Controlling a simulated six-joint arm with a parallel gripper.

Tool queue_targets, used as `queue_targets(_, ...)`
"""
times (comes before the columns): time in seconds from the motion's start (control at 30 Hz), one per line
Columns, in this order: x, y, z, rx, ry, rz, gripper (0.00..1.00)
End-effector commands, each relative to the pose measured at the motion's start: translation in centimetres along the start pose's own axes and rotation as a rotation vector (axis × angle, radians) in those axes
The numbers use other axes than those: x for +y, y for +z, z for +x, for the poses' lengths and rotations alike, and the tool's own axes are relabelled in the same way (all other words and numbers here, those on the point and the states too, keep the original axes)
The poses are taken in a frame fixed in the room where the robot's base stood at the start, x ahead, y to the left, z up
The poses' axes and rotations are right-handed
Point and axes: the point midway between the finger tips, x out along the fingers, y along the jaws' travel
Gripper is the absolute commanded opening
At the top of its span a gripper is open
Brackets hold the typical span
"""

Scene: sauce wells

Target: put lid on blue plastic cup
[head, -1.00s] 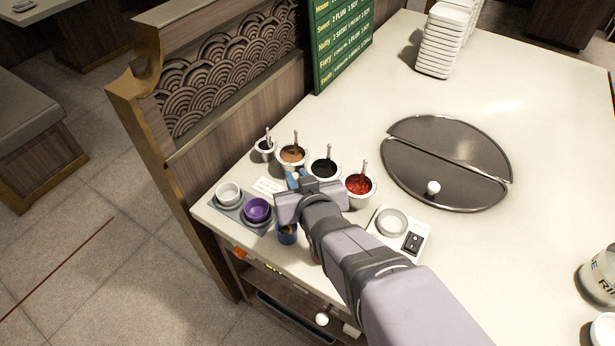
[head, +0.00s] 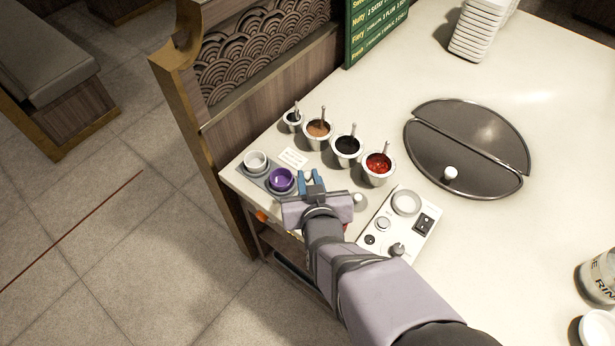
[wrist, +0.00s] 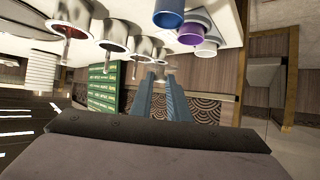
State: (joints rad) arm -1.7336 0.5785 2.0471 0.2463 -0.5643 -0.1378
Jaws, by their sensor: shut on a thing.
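My gripper (head: 311,176) is above the front edge of the counter, just right of the purple cup (head: 281,179). Its two blue fingers also show in the wrist view (wrist: 164,85). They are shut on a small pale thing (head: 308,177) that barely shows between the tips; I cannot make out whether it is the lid. The blue plastic cup (wrist: 168,13) shows at the top of the wrist view, apart from the fingertips and cut by the frame edge. In the head view my gripper hides it.
The purple cup and a white cup (head: 255,161) sit in a grey tray (head: 268,181). Behind stand several metal sauce pots with spoons, including a red one (head: 378,168). A control panel (head: 410,233) lies right. A round metal cover (head: 465,140) is farther right.

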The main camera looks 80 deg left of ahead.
Motion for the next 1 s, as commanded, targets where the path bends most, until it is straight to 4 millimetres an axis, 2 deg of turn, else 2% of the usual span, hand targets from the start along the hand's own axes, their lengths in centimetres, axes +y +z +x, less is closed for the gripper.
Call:
queue_targets(0.27, 0.0, 1.2, 0.7, 0.000, 0.000, 0.000, 0.00)
queue_targets(0.8, 0.0, 4.9, 2.7, 0.000, 0.000, 0.001, 0.00)
queue_targets(1.0, 0.0, 5.5, 3.0, 0.000, 0.000, 0.001, 0.00)
